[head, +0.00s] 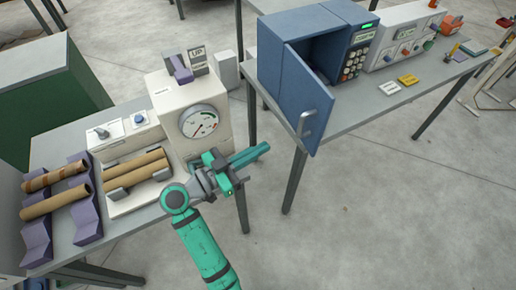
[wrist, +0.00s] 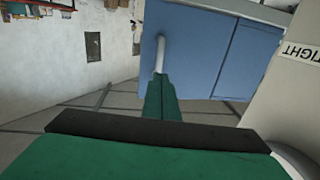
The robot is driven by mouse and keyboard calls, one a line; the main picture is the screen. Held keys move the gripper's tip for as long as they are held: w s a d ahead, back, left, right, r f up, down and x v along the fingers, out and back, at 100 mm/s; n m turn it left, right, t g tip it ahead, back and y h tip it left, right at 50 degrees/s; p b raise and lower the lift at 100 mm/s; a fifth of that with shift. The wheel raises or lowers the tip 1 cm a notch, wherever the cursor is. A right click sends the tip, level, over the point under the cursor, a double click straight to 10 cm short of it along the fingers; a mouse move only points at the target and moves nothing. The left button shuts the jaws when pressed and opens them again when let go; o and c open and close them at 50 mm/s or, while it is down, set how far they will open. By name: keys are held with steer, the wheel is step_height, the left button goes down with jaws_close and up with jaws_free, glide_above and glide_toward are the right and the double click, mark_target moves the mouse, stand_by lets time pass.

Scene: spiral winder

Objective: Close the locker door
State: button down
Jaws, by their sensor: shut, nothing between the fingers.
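The blue locker (head: 325,22) stands on the right-hand table, with a keypad panel (head: 353,62) on its right side. Its door (head: 303,95) stands open, swung out toward the front, and a grey handle (head: 306,123) is on it. The dark inside of the locker shows behind the door. My gripper (head: 262,148) is shut and empty, left of the door and apart from it in the head view. In the wrist view the closed fingers (wrist: 162,98) point toward the door (wrist: 205,55), and their tips overlap the lower end of the handle (wrist: 160,52); I cannot tell whether they touch.
A white machine with a round gauge (head: 202,121) stands on the left table, close behind my gripper. Cardboard tubes (head: 55,200) rest on purple holders there. White and yellow tags (head: 408,79) lie right of the locker. Open floor (head: 370,200) lies in front of the right table.

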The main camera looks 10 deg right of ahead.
steer(key=x, duration=1)
steer(key=shift+w+d, duration=0.25)
steer(key=shift+d, duration=0.1)
steer(key=shift+d, duration=0.1)
